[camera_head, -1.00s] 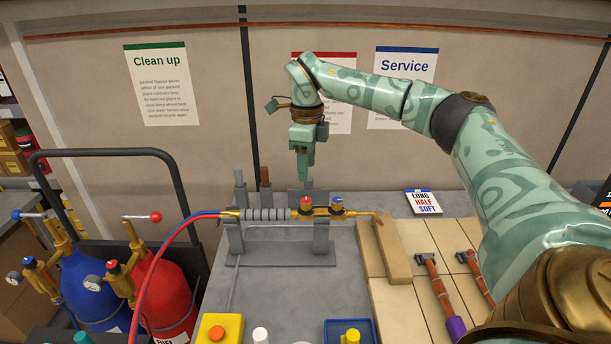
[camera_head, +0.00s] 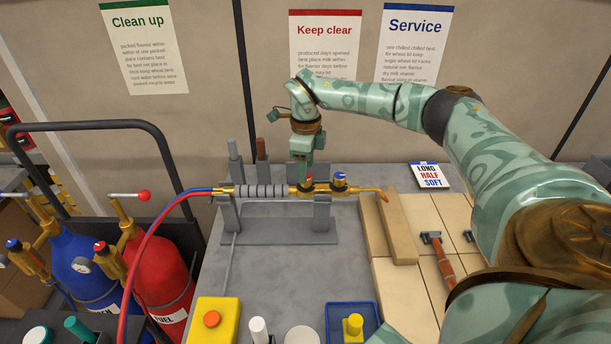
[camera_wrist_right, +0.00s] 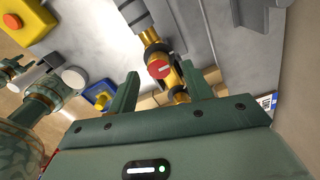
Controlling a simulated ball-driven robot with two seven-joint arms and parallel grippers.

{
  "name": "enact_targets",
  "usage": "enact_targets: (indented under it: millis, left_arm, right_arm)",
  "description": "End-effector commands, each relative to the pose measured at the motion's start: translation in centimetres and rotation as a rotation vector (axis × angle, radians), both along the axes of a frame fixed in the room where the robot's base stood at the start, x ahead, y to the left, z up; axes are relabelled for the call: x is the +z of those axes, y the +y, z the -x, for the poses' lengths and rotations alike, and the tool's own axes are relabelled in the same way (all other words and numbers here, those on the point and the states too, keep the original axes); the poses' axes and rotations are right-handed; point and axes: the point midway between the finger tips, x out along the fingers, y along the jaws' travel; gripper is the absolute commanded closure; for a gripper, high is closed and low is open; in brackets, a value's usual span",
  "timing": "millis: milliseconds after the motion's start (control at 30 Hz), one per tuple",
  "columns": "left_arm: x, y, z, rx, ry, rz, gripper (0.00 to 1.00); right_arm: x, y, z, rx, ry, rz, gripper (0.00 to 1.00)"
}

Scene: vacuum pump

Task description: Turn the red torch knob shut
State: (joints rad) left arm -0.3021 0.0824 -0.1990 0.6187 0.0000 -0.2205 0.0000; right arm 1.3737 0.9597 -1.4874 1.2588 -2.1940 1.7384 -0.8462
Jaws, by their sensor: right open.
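The brass torch (camera_head: 322,188) lies across a grey stand (camera_head: 275,238) on the bench, its tip pointing right. Its red knob (camera_head: 307,187) is mostly hidden behind my right gripper (camera_head: 306,174) in the head view. My right gripper points down at the knob. In the right wrist view, the red knob (camera_wrist_right: 158,69) shows a pale bar on its face and appears between the open fingers (camera_wrist_right: 161,82), with space on both sides. I cannot tell whether a finger touches it. A blue knob (camera_head: 340,177) sits further right on the torch.
Red and blue hoses (camera_head: 150,225) run from the torch's left end toward the red cylinder (camera_head: 160,275) and blue cylinder (camera_head: 85,265). A wooden block (camera_head: 398,230) stands right of the torch tip. A yellow box with an orange button (camera_head: 215,322) is in front.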

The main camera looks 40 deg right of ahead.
Motion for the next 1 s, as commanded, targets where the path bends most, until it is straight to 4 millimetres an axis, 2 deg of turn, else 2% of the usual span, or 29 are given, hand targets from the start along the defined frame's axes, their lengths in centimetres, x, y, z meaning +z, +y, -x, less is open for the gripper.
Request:
enact_targets:
  millis: [100, 200, 533, 567, 700, 1000]
  left_arm:
    - [-0.2, 0.0, -0.2, 0.0, -0.004, 0.001, 0.5]
    - [-0.2, -0.1, -0.2, 0.0, -0.004, 0.001, 0.5]
    - [-0.2, -0.3, -0.3, 0.0, -0.005, 0.005, 0.5]
    - [-0.2, -0.3, -0.3, 0.0, -0.005, 0.005, 0.5]
    - [-0.2, -0.3, -0.3, 0.0, -0.005, 0.005, 0.5]
    - [0.1, -0.3, -0.3, 0.0, -0.005, 0.005, 0.5]
  right_arm:
    - [-1.8, 0.1, 0.0, 0.0, 0.002, -0.001, 0.5]
    - [-2.6, 0.0, 0.0, 0.0, 0.001, -0.001, 0.5]
    - [-3.0, 0.0, 0.0, 0.0, 0.0, 0.0, 0.5]
    - [-3.0, 0.0, 0.0, 0.0, 0.0, 0.0, 0.56]
    - [-3.0, 0.0, 0.0, 0.0, 0.0, 0.0, 0.94]
    - [-2.9, 0.0, 0.0, -0.019, 0.0, 0.0, 0.95]
